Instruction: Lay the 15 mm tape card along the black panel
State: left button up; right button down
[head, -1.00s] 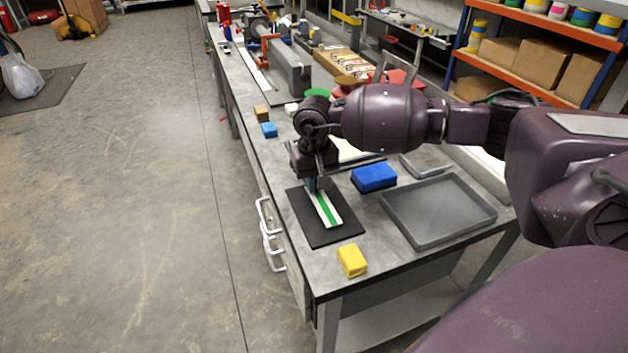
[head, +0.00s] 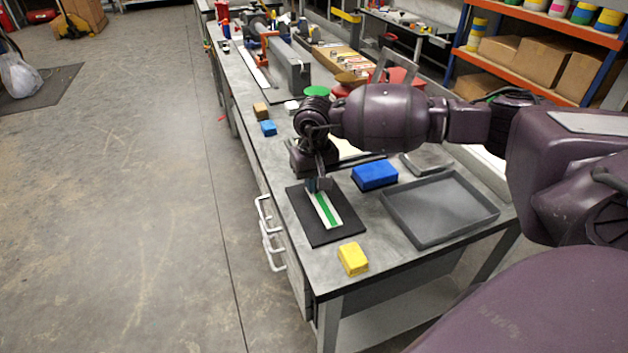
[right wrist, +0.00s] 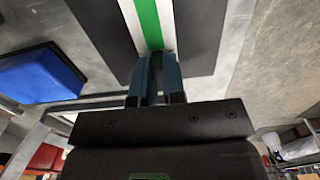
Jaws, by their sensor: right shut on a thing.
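The black panel (head: 344,230) lies flat on the bench near its front left edge. The tape card (head: 326,211), white with a green stripe down its length, lies over the panel, roughly along the panel's long direction. My right gripper (head: 315,186) is at the card's far end, shut on it. In the right wrist view the fingers (right wrist: 155,72) close on the end of the card (right wrist: 148,22), with black panel (right wrist: 200,30) on both sides. I cannot tell whether the card touches the panel all along. My left gripper is not in view.
A yellow block (head: 353,259) is near the bench's front edge. A small blue block (head: 268,128) and a brown block (head: 261,110) stand farther back.

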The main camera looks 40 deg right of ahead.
jog(key=shift+f, duration=0.1)
dwell(0.7)
dwell(0.4)
jog(key=c, duration=1.1)
grip_release()
jog(key=shift+o, duration=0.3)
jog(key=o, duration=0.4)
jog(key=shift+r+p, duration=0.65)
jog(key=shift+r, duration=2.4)
jog(key=shift+s+f, duration=0.1)
